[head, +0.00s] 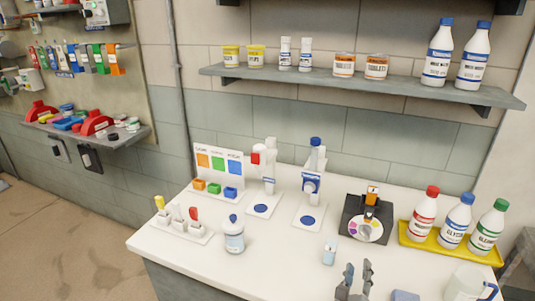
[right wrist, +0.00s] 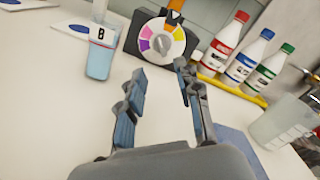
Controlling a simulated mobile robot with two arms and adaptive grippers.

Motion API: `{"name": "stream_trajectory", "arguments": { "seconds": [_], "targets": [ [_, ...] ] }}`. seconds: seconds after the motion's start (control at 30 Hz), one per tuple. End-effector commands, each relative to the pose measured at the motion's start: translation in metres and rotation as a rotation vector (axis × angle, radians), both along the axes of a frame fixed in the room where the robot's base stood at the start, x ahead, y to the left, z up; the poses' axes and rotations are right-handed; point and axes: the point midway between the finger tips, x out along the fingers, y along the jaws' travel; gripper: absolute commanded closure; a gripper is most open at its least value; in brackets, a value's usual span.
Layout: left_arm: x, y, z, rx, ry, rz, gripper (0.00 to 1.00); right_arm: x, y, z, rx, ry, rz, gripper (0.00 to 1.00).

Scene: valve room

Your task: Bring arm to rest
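My right gripper (head: 354,279) shows at the bottom of the head view, above the front of the white counter (head: 160,243). Its two grey fingers are spread apart with nothing between them. In the right wrist view the same open gripper (right wrist: 160,98) points toward a black device with a coloured dial (right wrist: 162,40). A small container with light blue contents (right wrist: 101,50) stands to the left of the fingers, apart from them. My left gripper is in neither view.
A yellow tray (head: 408,240) with three capped bottles stands at the right. A clear jug (head: 467,284) and a blue pad (head: 405,296) are near the front right. A white bottle (head: 234,236) stands at the left. A loaded shelf (head: 300,77) hangs above the counter.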

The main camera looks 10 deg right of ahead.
Motion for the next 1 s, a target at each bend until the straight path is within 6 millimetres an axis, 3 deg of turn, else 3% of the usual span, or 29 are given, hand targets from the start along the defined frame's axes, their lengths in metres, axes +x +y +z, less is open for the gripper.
{"name": "stream_trajectory", "arguments": {
  "seconds": [0.17, 0.3, 0.43, 0.53, 0.63, 0.73, 1.0],
  "targets": [
    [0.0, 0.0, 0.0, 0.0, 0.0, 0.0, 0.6, 0.006, 0.036, 0.032, -0.244, 0.0, 0.189, 0.66],
    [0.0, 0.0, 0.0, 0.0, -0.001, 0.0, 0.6, -0.001, 0.104, 0.053, -0.654, 0.045, 0.48, 0.66],
    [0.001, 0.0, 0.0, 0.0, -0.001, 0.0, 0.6, -0.026, 0.162, 0.039, -1.053, 0.137, 0.754, 0.66],
    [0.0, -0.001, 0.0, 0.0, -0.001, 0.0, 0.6, -0.056, 0.19, 0.01, -1.346, 0.241, 0.958, 0.66],
    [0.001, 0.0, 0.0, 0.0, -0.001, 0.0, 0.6, -0.091, 0.197, -0.025, -1.609, 0.375, 1.158, 0.66],
    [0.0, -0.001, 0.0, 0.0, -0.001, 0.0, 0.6, -0.125, 0.187, -0.054, -1.807, 0.513, 1.325, 0.66],
    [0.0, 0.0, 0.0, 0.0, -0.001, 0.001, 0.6, -0.195, 0.138, -0.091, -2.074, 0.839, 1.64, 0.66]
  ]
}}
